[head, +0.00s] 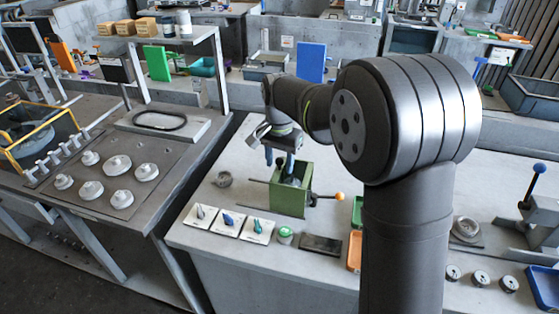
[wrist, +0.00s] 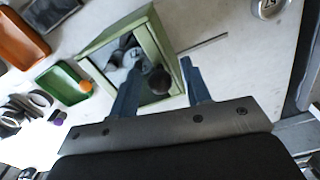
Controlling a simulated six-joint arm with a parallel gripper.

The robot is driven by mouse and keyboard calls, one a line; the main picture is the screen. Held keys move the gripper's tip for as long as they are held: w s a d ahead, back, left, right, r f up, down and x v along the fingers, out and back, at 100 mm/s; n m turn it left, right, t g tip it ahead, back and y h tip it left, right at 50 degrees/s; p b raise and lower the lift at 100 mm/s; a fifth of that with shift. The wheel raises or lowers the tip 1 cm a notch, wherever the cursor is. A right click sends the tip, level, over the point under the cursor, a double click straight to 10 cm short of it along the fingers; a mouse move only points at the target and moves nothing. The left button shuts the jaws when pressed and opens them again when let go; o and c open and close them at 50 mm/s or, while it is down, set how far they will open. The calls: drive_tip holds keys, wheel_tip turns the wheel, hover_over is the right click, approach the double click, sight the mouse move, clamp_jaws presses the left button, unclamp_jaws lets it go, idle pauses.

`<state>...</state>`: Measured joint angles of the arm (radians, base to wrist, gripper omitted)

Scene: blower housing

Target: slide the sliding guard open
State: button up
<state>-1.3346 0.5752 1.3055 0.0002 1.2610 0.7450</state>
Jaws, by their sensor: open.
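The green blower housing (head: 290,200) stands on the grey bench in the head view, with my gripper (head: 280,170) pointing down over it. In the wrist view, the green housing frame (wrist: 148,25) surrounds a pale opening with dark shapes in it. A dark round knob (wrist: 158,80) shows in front of the opening, between the two blue fingers of my gripper (wrist: 160,68). The fingers are apart, and I cannot tell whether either touches the knob. The sliding guard's panel is not clearly distinguishable, so its position is unclear.
An orange ball (head: 339,196) sticks out right of the housing.

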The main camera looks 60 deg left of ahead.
clamp_jaws()
drive_tip(key=s+a, duration=0.6)
drive_tip(key=a, duration=0.1)
drive_tip(key=shift+s, duration=0.4)
unclamp_jaws()
wheel_tip(320, 180, up, 18)
drive_tip(key=shift+f, duration=0.25)
